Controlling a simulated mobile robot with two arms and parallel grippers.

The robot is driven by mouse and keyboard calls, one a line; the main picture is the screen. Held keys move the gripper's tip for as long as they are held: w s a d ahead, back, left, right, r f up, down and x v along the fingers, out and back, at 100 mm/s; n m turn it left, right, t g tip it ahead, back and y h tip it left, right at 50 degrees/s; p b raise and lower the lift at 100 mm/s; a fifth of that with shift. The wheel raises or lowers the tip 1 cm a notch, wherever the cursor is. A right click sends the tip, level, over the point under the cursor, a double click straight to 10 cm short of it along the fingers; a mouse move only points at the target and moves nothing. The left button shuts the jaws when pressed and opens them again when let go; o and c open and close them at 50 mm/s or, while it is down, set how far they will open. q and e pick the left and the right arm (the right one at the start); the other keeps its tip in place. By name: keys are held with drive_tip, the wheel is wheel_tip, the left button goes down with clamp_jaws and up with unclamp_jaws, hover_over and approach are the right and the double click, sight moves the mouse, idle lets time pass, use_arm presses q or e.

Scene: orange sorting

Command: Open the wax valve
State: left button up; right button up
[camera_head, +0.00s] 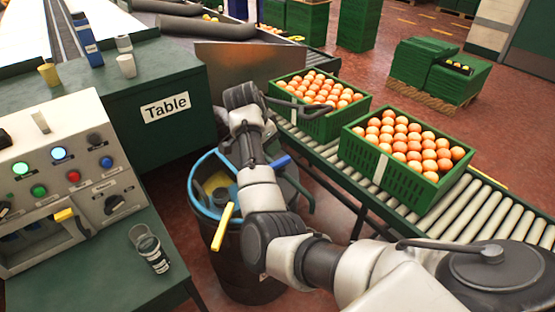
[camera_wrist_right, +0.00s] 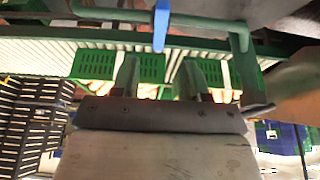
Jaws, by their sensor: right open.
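A blue lever (camera_head: 279,162) shows beside the drum, behind my right forearm. A blue lever on a green pipe also shows in the right wrist view (camera_wrist_right: 161,26), beyond the fingers and between their lines. A yellow lever (camera_head: 222,227) stands at the front of the dark drum. No readable label tells which lever is the wax valve. My right gripper (camera_wrist_right: 158,70) is open and empty, its two fingers apart and not touching the blue lever. In the head view the right gripper (camera_head: 300,108) reaches in front of the left orange crate. My left gripper is not in view.
A dark drum with a blue rim (camera_head: 203,182) stands under my right arm. Two green crates of oranges (camera_head: 392,180) sit on the roller conveyor (camera_head: 480,212). A control panel (camera_head: 65,180) and a green table (camera_head: 150,75) stand at left. Red floor lies open beyond the conveyor.

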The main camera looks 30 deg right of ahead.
sight(279, 162)
drive_tip(key=x, duration=0.9)
clamp_jaws()
